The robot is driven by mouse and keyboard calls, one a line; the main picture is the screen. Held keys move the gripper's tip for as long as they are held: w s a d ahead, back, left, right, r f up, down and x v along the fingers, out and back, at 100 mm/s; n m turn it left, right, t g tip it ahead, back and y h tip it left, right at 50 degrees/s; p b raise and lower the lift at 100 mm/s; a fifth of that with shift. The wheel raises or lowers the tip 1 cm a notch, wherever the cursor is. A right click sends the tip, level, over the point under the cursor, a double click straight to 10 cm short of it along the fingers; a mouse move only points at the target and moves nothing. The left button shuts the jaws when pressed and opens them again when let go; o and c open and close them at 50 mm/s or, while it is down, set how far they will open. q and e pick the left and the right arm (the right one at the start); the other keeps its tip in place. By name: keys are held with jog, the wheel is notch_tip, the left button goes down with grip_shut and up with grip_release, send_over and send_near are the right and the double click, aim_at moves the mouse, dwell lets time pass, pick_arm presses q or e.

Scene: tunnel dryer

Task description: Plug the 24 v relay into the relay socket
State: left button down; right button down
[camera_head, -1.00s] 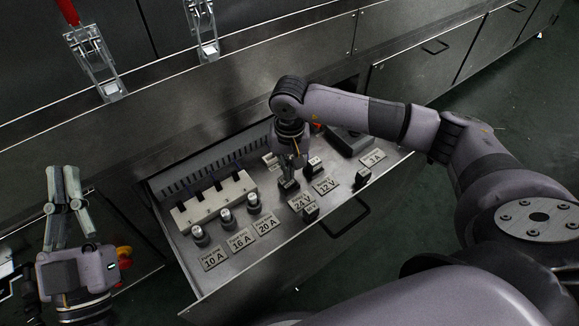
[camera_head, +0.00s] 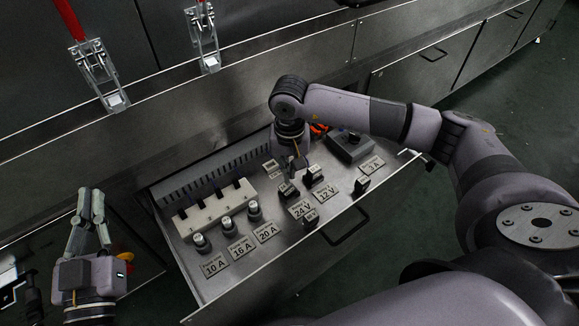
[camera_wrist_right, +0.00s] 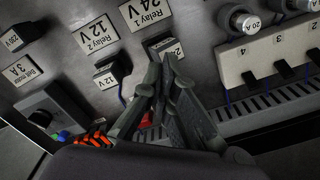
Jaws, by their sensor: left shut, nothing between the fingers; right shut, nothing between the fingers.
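The 24 V relay is a small dark block with a pale marked face, standing in the open drawer behind the 24 V label plate (camera_head: 302,208). In the right wrist view the relay (camera_wrist_right: 165,46) lies just beyond the fingertips. My right gripper (camera_wrist_right: 160,66) is shut and empty, close to the relay; I cannot tell whether it touches. In the head view its fingers (camera_head: 290,163) point down behind the relay. My left gripper (camera_head: 88,194) is shut and empty, left of the drawer. I cannot identify the relay socket for certain.
A similar 12 V relay (camera_head: 314,173) stands right of the 24 V one. Several fuses, a white fuse block (camera_head: 214,205) and a grey box (camera_head: 350,147) share the drawer. The drawer's front edge and handle (camera_head: 347,226) stick out. Red-handled clamps (camera_head: 99,75) are behind.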

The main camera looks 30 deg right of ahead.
jog(key=shift+r, duration=0.2)
notch_tip(320, 180, up, 12)
jog(key=shift+f, duration=0.15)
